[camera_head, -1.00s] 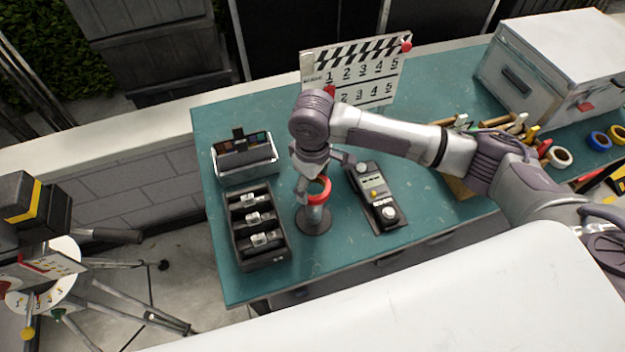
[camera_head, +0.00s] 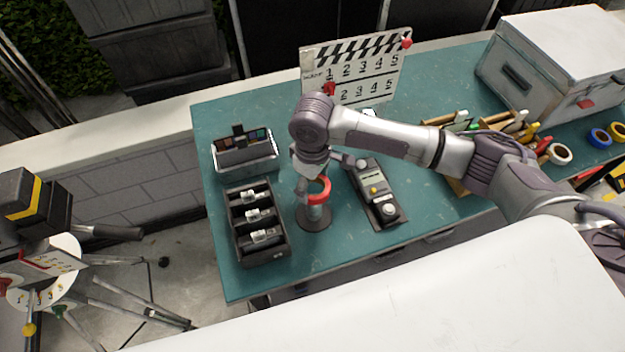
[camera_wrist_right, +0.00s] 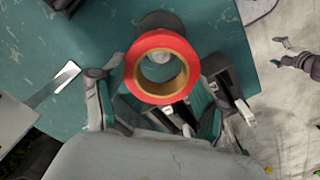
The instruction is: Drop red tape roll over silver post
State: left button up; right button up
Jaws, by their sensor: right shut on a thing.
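The red tape roll (camera_head: 325,195) is held by my right gripper (camera_head: 313,184) at the top of the silver post (camera_head: 315,213). In the right wrist view the roll (camera_wrist_right: 161,41) sits between the fingers of the right gripper (camera_wrist_right: 153,95), with its hole facing the camera. A small grey part, likely the post top, shows through the upper part of the hole. The post's dark round base shows behind the roll. I cannot tell whether the roll is around the post or just above it. My left gripper is not in view.
A black tray with compartments (camera_head: 237,246) stands just left of the post. A grey meter-like device (camera_head: 375,190) lies just right. A clapperboard (camera_head: 355,68) stands behind. Yellow, blue and white rolls lie at the right, near a white case (camera_head: 555,70).

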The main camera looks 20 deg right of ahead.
jog(key=shift+f+b, duration=2.2)
jog(key=shift+f, duration=3.7)
jog(key=shift+f, duration=0.1)
jog(key=o, duration=1.2)
jog(key=shift+r, duration=0.2)
notch_tip(320, 180, up, 12)
jog(key=shift+f, duration=0.15)
